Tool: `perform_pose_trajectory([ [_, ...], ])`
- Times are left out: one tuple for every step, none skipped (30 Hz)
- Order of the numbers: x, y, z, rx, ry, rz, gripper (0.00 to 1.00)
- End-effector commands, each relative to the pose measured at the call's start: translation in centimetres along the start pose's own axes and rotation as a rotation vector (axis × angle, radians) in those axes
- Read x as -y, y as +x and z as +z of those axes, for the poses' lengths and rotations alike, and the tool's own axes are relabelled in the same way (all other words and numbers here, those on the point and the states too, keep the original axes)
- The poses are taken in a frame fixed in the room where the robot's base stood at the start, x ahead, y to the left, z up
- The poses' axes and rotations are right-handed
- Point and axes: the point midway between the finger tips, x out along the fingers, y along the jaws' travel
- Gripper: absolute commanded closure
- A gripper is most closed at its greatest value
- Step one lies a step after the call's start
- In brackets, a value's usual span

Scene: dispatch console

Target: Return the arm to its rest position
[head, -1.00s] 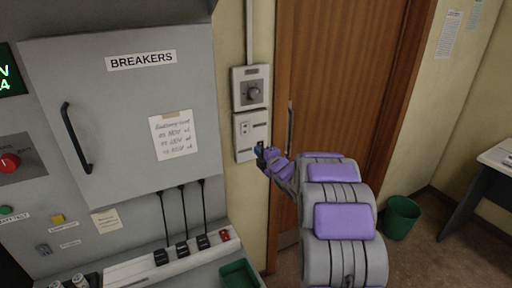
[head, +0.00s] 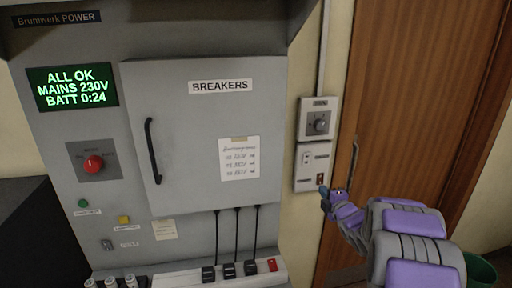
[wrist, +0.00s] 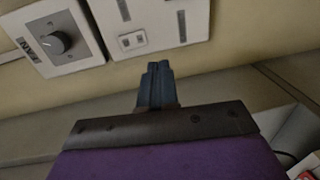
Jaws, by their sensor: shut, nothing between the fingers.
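My arm, grey with purple pads, reaches in from the lower right in the head view. My gripper (head: 325,193) is at its end, just below and right of the white switch plate (head: 305,157) on the wall beside the door. In the wrist view my gripper (wrist: 157,70) shows as dark fingers pressed together, with nothing between them. The wall plate (wrist: 155,22) and the dial plate (wrist: 62,35) are beyond the fingertips there. I cannot tell from these views whether the fingertips touch anything.
A grey power cabinet (head: 85,140) with a closed breakers door (head: 185,180) stands on the left. Its screen (head: 72,88) reads ALL OK. A power strip (head: 190,275) with black plugs runs below. A wooden door (head: 400,110) is behind my arm. A green bin (head: 481,270) is lower right.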

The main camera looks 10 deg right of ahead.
Motion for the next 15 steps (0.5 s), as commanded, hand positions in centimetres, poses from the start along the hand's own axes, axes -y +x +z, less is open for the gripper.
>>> perform_pose_trajectory([
  [-0.1, -0.1, -0.1, 0.008, 0.011, -0.013, 1.0],
  [-0.2, -0.3, -0.2, 0.017, 0.022, -0.025, 1.0],
  [-0.3, -0.6, -0.4, 0.035, 0.044, -0.048, 1.0],
  [-0.4, -0.8, -0.5, 0.052, 0.063, -0.072, 1.0],
  [-0.6, -1.2, -0.8, 0.071, 0.088, -0.094, 1.0],
  [-0.7, -1.9, -1.0, 0.104, 0.126, -0.134, 1.0],
  [-0.7, -2.5, -1.3, 0.129, 0.159, -0.164, 1.0],
  [-0.7, -3.2, -1.5, 0.158, 0.194, -0.196, 1.0],
  [-0.6, -4.3, -1.9, 0.198, 0.243, -0.24, 1.0],
  [-0.3, -5.1, -2.3, 0.229, 0.282, -0.274, 1.0],
  [-0.3, -6.0, -2.7, 0.258, 0.32, -0.303, 1.0],
  [0.0, -7.3, -3.1, 0.301, 0.372, -0.345, 1.0],
  [0.2, -8.4, -3.6, 0.332, 0.41, -0.378, 1.0],
  [0.3, -9.4, -4.0, 0.363, 0.45, -0.403, 1.0],
  [0.6, -11.0, -4.7, 0.405, 0.503, -0.442, 1.0],
])
